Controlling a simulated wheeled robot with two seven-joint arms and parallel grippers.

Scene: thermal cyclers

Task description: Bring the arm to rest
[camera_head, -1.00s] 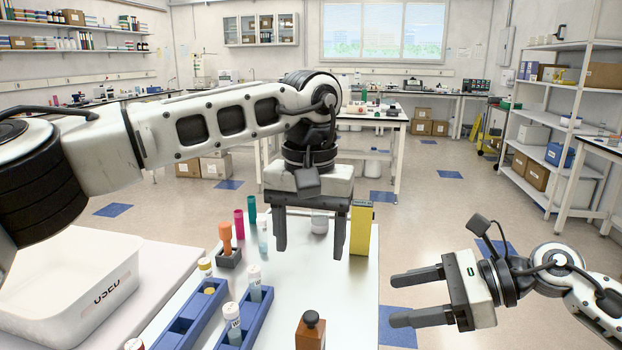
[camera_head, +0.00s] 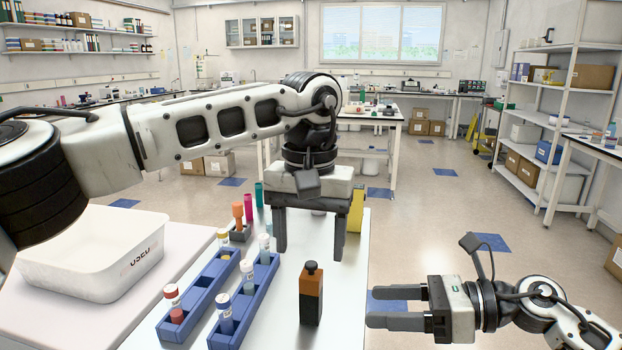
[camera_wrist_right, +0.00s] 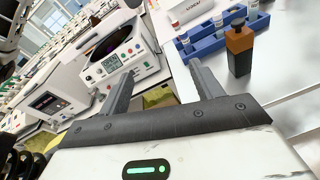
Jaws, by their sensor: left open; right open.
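My left gripper (camera_head: 309,235) hangs fingers down above the far part of the white table (camera_head: 270,318). Its two fingers are apart with nothing seen between them. My right gripper (camera_head: 398,307) is to the right of the table, with its fingers pointing left. It is open and empty. In the right wrist view, the fingers of my right gripper (camera_wrist_right: 160,90) are spread, and no object is between them near the tips.
An orange and black bottle (camera_head: 311,294) stands near the table's right edge; it also shows in the right wrist view (camera_wrist_right: 239,50). Blue racks (camera_head: 196,300) hold capped tubes. A white bin (camera_head: 95,262) sits at left. A yellow box (camera_head: 356,212) stands behind my left gripper.

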